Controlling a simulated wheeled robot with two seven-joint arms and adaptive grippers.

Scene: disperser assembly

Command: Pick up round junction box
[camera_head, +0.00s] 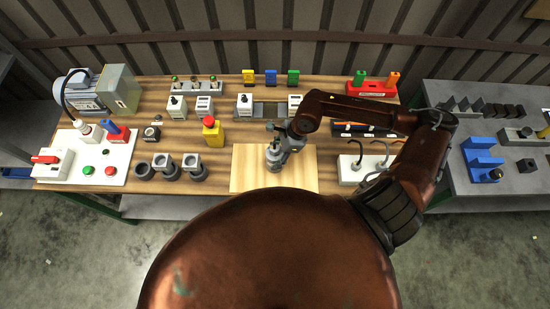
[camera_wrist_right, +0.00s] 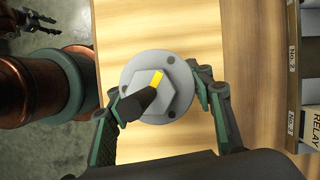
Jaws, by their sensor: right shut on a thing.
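My right gripper (camera_head: 276,150) is over the light wooden board in the head view, pointing down. In the right wrist view my right gripper (camera_wrist_right: 160,92) has its fingers on both sides of a round grey part (camera_wrist_right: 138,70), shut on it. The part has a hexagonal raised middle and a black knob with a yellow stripe; it may be the round junction box. In the head view the part (camera_head: 273,164) is small and partly hidden by the gripper. Whether it touches the board is unclear. A dark gripper, apparently my left (camera_wrist_right: 40,22), shows at the wrist view's upper left corner; its opening is unclear.
The light board (camera_head: 245,178) lies at the table's front edge. Several dark round pieces (camera_head: 196,170) stand left of it. A yellow box with a red button (camera_head: 213,136) is behind them. A white socket block (camera_head: 350,171) is right of the board. A grey side table (camera_head: 510,190) stands at far right.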

